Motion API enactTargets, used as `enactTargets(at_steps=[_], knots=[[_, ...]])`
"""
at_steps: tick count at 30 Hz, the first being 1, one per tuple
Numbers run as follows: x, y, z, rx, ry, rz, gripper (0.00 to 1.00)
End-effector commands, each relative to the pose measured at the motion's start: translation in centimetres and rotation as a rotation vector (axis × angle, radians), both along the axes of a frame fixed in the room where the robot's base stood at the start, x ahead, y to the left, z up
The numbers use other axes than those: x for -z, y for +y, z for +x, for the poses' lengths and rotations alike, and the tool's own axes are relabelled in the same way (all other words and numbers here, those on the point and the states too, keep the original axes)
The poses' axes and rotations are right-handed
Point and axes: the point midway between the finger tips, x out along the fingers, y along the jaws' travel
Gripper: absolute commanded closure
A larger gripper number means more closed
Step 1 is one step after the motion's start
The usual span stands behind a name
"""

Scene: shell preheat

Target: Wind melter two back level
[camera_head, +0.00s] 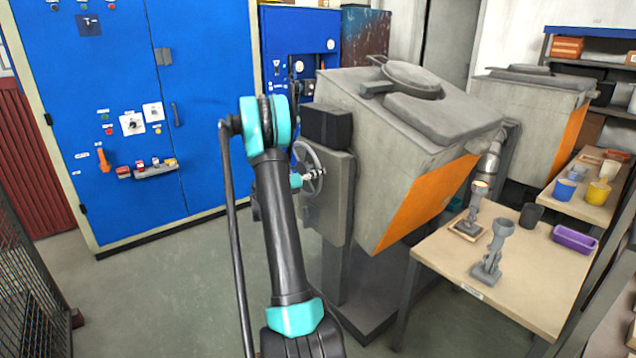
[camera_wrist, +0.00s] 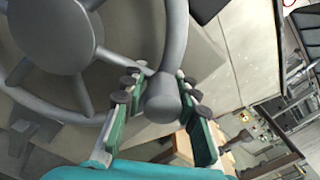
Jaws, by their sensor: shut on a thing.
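The near melter (camera_head: 400,150), a grey box with an orange front panel and a lid on top, is tilted over to the right. I cannot read a number on it. Its grey handwheel (camera_head: 301,152) is on the left side, on a grey gearbox housing. In the wrist view the handwheel (camera_wrist: 62,45) fills the upper left, with its hub, spokes and rim. My gripper (camera_head: 312,176) is at the wheel's rim. In the wrist view my gripper (camera_wrist: 160,88) is shut on the rounded grey crank handle (camera_wrist: 161,103), one green finger on each side.
A second melter (camera_head: 535,92) stands behind at the right. A wooden table (camera_head: 512,268) with grey castings, a dark cup and a purple tray (camera_head: 574,239) is at the right. Blue cabinets (camera_head: 130,60) stand at the left. The floor (camera_head: 165,290) left of my arm is clear.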

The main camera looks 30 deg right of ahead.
Motion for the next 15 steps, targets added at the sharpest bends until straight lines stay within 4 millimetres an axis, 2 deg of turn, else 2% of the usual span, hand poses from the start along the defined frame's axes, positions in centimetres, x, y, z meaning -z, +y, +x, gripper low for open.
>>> enactTargets(at_steps=[1,5,15], knots=[[-0.7,-0.2,-0.5,0.014,0.045,-0.006,1.00],[-2.0,-0.2,0.0,0.015,0.168,-0.016,1.00],[-5.1,0.0,2.2,0.014,0.488,-0.043,1.00]])
